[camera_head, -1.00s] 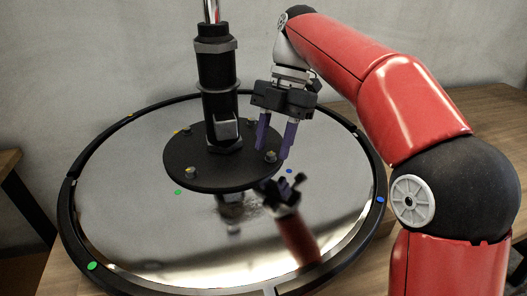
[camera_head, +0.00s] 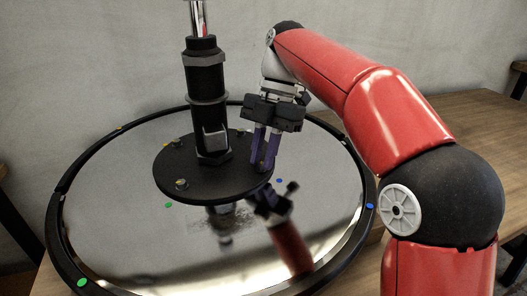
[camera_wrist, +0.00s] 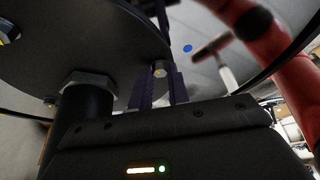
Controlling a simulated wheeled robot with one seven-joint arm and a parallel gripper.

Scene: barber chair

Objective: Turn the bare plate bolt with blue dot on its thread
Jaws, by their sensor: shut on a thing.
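The bare plate bolt (camera_wrist: 160,68) is a small pale bolt near the edge of the round black plate (camera_head: 205,187). A blue dot (camera_head: 279,181) lies on the mirror-like base just beyond that edge; it also shows in the wrist view (camera_wrist: 187,48). My gripper (camera_head: 261,167) points down over the plate's right side with its purple fingers close together. In the wrist view my gripper (camera_wrist: 163,78) has one finger on each side of the bolt and is shut on it. The fingers hide the bolt in the head view.
A black column (camera_head: 207,95) with a hex nut rises from the plate, left of my gripper. Another bolt (camera_head: 181,184) with a yellowish mark sits at front left, near a green dot (camera_head: 168,205). The shiny round base has a black rim (camera_head: 57,235).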

